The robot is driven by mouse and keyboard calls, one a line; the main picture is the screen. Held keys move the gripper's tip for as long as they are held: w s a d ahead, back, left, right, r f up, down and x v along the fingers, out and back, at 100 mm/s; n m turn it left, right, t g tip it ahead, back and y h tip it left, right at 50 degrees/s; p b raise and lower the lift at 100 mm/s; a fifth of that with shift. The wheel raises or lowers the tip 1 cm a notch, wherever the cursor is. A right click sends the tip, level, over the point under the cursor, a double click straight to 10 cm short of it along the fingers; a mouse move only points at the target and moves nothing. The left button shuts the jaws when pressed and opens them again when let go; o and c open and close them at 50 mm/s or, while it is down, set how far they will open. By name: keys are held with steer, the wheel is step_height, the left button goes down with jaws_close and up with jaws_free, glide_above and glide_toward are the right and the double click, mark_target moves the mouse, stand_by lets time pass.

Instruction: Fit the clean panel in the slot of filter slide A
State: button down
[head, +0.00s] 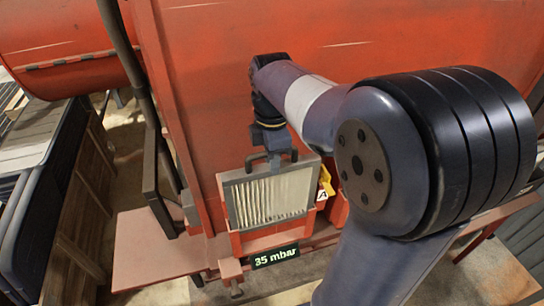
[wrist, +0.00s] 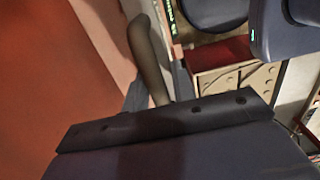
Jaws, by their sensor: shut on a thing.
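The clean panel (head: 271,196) has a grey frame and pale, even pleats, and stands nearly upright in the head view. My gripper (head: 272,152) is above it, shut on the handle at its top edge. The red filter slide (head: 275,237) is directly below, and the panel's lower edge meets its front wall. I cannot tell how deep the panel sits in the slot. A yellow tag marked A (head: 325,184) is at the slide's right. In the wrist view, dark grey parts fill the foreground and the panel is not clearly recognisable.
A sign reading 35 mbar (head: 275,257) is below the slide. A large red engine housing (head: 210,70) rises behind, with a dark pipe (head: 137,75) on its left. A red ledge (head: 160,260) runs below. A dark bench (head: 45,200) stands at the far left.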

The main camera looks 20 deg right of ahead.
mark_target(272, 187)
steer(key=shift+f+b, duration=3.45)
steer(key=shift+f, duration=1.8)
steer(key=c, duration=1.1)
jaws_free()
step_height(272, 187, up, 11)
steer(key=shift+f, duration=0.1)
step_height(272, 187, down, 11)
steer(key=shift+r, duration=0.4)
